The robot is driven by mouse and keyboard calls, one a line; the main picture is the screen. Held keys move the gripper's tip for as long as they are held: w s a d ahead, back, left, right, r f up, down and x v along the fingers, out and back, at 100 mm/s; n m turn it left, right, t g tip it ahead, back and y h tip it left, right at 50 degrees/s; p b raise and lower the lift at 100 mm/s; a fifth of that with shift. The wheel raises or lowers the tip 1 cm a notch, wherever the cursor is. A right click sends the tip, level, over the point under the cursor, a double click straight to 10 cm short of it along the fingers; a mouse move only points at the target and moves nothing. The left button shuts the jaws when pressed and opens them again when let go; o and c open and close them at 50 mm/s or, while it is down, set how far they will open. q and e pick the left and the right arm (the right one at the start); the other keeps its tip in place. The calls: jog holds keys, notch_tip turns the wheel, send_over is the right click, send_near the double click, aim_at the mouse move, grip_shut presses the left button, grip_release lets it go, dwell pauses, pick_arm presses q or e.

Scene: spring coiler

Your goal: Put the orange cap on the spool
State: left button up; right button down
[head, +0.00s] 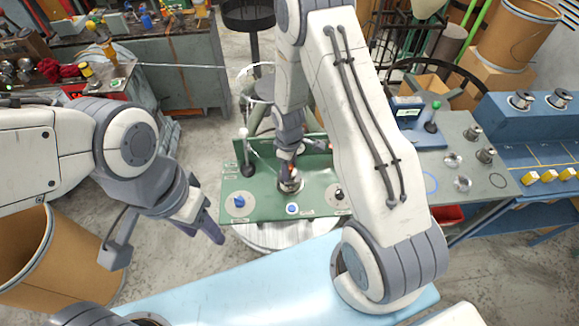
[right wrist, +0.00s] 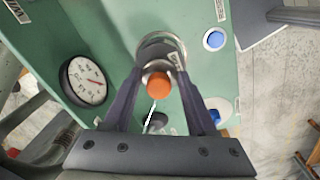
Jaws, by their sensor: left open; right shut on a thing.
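The orange cap (right wrist: 159,84) is between the fingers of my right gripper (right wrist: 160,74) in the right wrist view. It lines up with the shiny metal spool (right wrist: 160,46) on the green machine panel. The fingertips reach the metal rim around it. I cannot tell if the cap is fully seated. In the head view my right gripper (head: 288,167) points down over the spool (head: 291,184), and the cap is mostly hidden. My left gripper (head: 163,241) is open and empty, left of the machine, above the floor.
The green panel (head: 258,205) carries a blue knob (head: 239,201), a blue button (head: 292,208) and a lever (head: 246,160). A round gauge (right wrist: 87,80) sits beside the spool. A light blue surface (head: 215,285) lies in front. A cardboard drum (head: 35,255) stands left.

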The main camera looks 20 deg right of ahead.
jog(key=shift+f+b, duration=0.4)
jog(key=shift+f, duration=0.2)
jog(key=shift+c, duration=1)
grip_release()
